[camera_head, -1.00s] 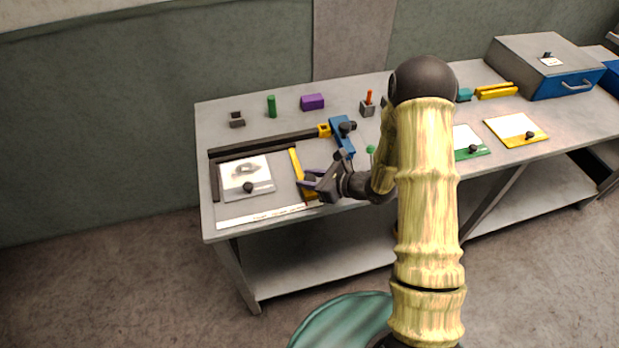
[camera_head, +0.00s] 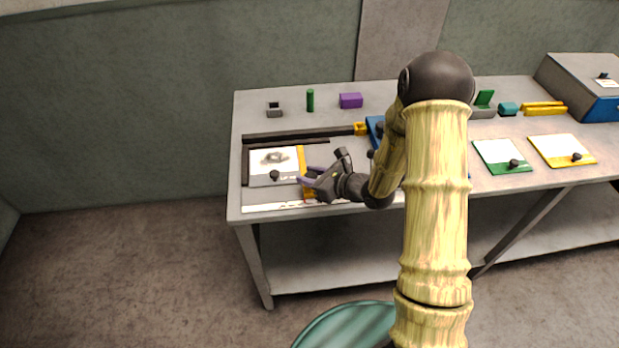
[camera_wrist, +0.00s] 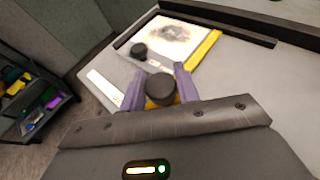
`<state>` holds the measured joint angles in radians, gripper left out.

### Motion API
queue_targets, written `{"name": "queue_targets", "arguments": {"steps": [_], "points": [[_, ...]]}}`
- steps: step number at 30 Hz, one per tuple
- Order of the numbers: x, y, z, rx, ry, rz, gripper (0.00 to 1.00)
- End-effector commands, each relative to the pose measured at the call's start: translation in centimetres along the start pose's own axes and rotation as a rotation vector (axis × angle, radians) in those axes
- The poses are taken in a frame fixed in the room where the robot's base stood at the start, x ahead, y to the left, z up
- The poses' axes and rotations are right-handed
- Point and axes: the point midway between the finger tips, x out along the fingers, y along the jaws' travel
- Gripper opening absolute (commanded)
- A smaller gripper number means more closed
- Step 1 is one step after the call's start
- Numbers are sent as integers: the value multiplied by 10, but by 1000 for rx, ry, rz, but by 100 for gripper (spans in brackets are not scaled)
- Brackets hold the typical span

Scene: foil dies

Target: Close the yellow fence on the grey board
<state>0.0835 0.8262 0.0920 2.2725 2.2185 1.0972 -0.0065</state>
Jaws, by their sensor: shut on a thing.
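The yellow fence (camera_head: 301,158) is a bar standing along the right side of the white sheet (camera_head: 262,160) on the grey board (camera_head: 322,154). In the wrist view the fence (camera_wrist: 207,45) lies along the sheet's edge, with no clear gap visible. My gripper (camera_head: 310,180) is at the fence's near end. In the wrist view its purple fingers are closed on either side of a dark round knob (camera_wrist: 160,88) on the fence's yellow end. The gripper hides part of that end.
A dark rail (camera_head: 285,139) runs along the board's back and another down its left side. A black knob (camera_head: 274,175) stands on the sheet's holder. A blue clamp-like part (camera_head: 374,126) is at the right. A purple block (camera_head: 351,100) and a green cylinder (camera_head: 310,100) stand behind.

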Motion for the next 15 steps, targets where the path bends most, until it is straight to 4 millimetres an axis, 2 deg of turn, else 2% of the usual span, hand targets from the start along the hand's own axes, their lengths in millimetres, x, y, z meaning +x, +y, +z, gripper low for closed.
{"name": "queue_targets", "arguments": {"steps": [6,7,10,15], "points": [[0,0,1,0,-2,0,0],[0,0,1,0,-1,0,33],[0,0,1,0,-1,1,53],[0,1,1,0,0,2,53]]}}
